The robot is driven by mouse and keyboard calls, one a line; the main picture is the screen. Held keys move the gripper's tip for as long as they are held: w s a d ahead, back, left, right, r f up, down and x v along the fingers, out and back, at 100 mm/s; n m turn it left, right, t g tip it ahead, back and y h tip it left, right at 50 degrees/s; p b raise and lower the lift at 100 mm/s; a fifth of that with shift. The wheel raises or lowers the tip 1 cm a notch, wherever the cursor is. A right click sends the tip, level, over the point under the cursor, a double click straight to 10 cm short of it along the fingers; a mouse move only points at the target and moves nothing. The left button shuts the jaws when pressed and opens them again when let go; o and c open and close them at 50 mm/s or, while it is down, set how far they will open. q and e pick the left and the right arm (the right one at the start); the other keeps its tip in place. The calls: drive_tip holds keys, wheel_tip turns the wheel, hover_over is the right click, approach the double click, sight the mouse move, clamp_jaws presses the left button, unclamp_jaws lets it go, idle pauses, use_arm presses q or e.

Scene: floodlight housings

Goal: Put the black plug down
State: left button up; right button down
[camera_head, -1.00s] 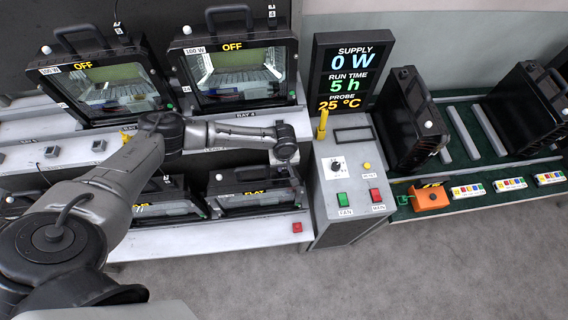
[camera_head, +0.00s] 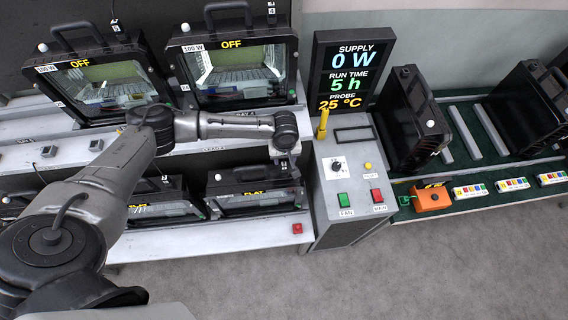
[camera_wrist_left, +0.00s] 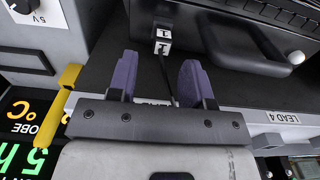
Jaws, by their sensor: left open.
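My left gripper (camera_wrist_left: 158,78) is open, with its two purple fingers apart, in the left wrist view. A thin black lead (camera_wrist_left: 167,75) runs between the fingers, with a white tag marked 1 (camera_wrist_left: 163,46) at its far end. The dark part by the tag may be the black plug, but its outline merges with the dark surroundings. In the head view my left wrist (camera_head: 286,135) hangs over the right end of the shelf, beside the control box, and hides the fingers and plug. My right gripper is not in view.
Floodlight housings (camera_head: 235,70) stand on the upper shelf, and others (camera_head: 255,200) lie below. The control box (camera_head: 345,190) with its yellow post (camera_head: 323,125) stands close to my wrist. A LEAD 4 label (camera_wrist_left: 283,117) is on the shelf edge. More housings (camera_head: 405,120) stand on the right rack.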

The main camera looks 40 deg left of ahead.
sight(285, 163)
use_arm(q)
wheel_tip(285, 163, up, 9)
drive_tip(key=shift+f, duration=0.2)
drive_tip(key=s+d+f+m+t+h, duration=0.1)
drive_tip(key=s+d+f+m+h, duration=0.15)
drive_tip(key=s+d+m, duration=0.45)
drive_tip(key=s+d+f+m+t+h, duration=0.1)
drive_tip(key=s+d+f+m, duration=0.15)
drive_tip(key=s+d, duration=0.45)
drive_tip(key=shift+m+t+y, duration=0.35)
drive_tip(key=shift+m+t, duration=0.35)
drive_tip(key=shift+m, duration=0.05)
drive_tip(key=s, duration=0.2)
drive_tip(key=s+d, duration=0.1)
drive_tip(key=s, duration=0.2)
drive_tip(key=shift+d, duration=0.2)
drive_tip(key=shift+o, duration=0.5)
drive_tip(key=s+a+y, duration=0.2)
drive_tip(key=s+a, duration=0.4)
drive_tip(key=s, duration=0.2)
drive_tip(key=shift+a+r+m+y, duration=0.2)
drive_tip(key=shift+a+m+y, duration=0.1)
drive_tip(key=shift+a+m, duration=0.1)
drive_tip(key=shift+s, duration=0.1)
